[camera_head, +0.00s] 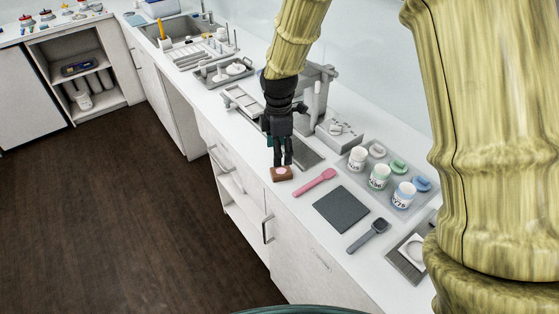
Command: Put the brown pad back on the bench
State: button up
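The brown pad (275,175) is a small brown block with a pink round patch on it. It shows near the front edge of the white bench (305,207). My gripper (282,163) points down, with its dark fingertips at the pad's upper back edge. A narrow gap shows between the fingers. I cannot tell whether they grip the pad, touch it or only stand behind it, nor whether the pad rests on the bench or is just above it.
A pink spoon (316,182), a dark grey mat (341,209) and a dark scoop (368,236) lie to the right. A tray holds several labelled jars (380,177) and lids. A grey machine (317,95) stands behind my gripper. Dishes and a sink (184,29) are farther back.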

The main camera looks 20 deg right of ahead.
jog(key=shift+r+b, duration=0.35)
jog(key=shift+r, duration=1.3)
